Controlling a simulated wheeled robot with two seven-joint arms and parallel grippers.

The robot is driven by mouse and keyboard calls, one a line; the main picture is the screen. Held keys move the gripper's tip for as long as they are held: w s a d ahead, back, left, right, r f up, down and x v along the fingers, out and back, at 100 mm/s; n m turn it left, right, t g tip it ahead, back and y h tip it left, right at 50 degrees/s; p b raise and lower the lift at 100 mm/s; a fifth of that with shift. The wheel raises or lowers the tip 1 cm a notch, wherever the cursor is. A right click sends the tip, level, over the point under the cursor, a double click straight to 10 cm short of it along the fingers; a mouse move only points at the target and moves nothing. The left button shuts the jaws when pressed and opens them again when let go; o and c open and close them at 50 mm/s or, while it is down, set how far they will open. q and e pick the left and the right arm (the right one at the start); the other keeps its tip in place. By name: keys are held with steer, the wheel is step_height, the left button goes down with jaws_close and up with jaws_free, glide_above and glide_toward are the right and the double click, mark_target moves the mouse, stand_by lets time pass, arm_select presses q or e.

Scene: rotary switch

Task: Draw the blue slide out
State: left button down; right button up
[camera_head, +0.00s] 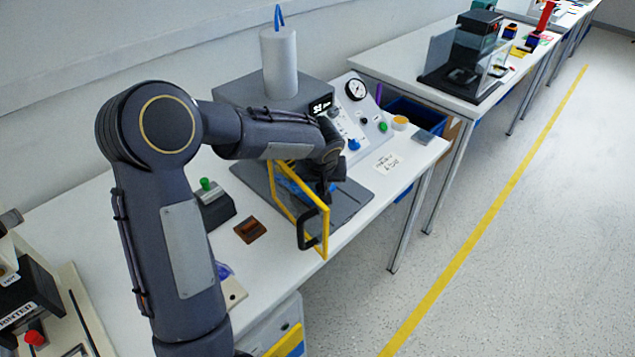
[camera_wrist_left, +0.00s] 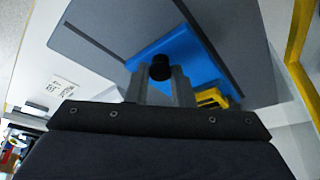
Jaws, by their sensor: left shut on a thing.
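The blue slide (camera_wrist_left: 190,52) lies on a grey plate in the left wrist view, with a black knob (camera_wrist_left: 160,67) standing on it. My left gripper (camera_wrist_left: 160,80) is shut on the knob, with a grey finger on each side. In the head view only a bit of the blue slide (camera_head: 290,186) shows behind a yellow frame, and my left gripper (camera_head: 324,190) hides the knob. My right gripper is in neither view.
The yellow frame (camera_head: 283,191) with a black handle (camera_head: 313,231) stands upright close to my left gripper. A grey console with a gauge (camera_head: 355,89) and knobs stands behind.

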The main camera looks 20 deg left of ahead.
arm_select(q)
steer(key=d+b, duration=0.1)
steer(key=s+d+b, duration=0.1)
steer(key=d, duration=0.1)
steer(key=d+b, duration=0.1)
steer(key=d, duration=0.1)
steer(key=shift+s+f, duration=0.25)
steer(key=shift+f, duration=0.15)
steer(key=d+b, duration=0.1)
steer(key=d, duration=0.1)
steer(key=s+d+b, duration=0.1)
steer(key=d, duration=0.1)
steer(key=s+d+b, duration=0.1)
steer(key=d, duration=0.1)
steer(key=shift+s+d+r, duration=0.2)
steer(key=shift+s+r, duration=0.05)
steer(key=shift+r, duration=0.15)
steer(key=c, duration=1.3)
jaws_free()
steer(key=shift+o, duration=0.2)
steer(key=p+v, duration=0.1)
steer(key=v, duration=0.6)
steer(key=shift+s+r, duration=0.2)
steer(key=shift+r, duration=0.15)
steer(key=shift+d, duration=0.1)
